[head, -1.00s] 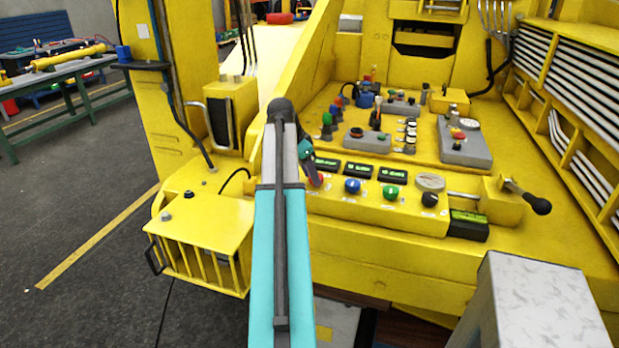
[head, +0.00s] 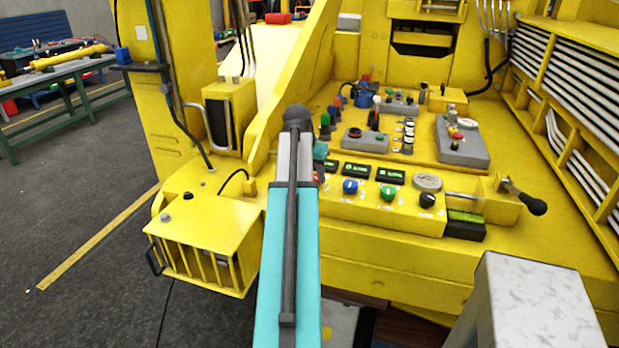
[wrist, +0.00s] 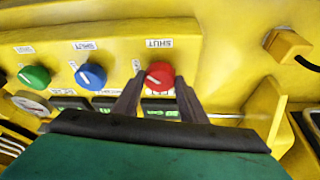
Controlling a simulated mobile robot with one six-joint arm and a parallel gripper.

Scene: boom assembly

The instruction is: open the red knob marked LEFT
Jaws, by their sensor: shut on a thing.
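The red knob (wrist: 160,75) sits on the yellow panel front in the wrist view, at the end of a row of knobs. My gripper (wrist: 158,88) has one dark finger on each side of it, closed on it. A white mark on the knob lies toward its left side. A white label reading SHUT, upside down, is above it, and another label below is partly hidden. In the head view my teal arm and gripper (head: 319,158) cover most of the red knob.
A blue knob (head: 350,186), a green knob (head: 388,193) and a black knob (head: 427,200) continue the row to the right. Small green displays (head: 355,170) stand behind them. A black-handled lever (head: 525,198) sticks out at right. A yellow block (wrist: 287,45) is near the knob.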

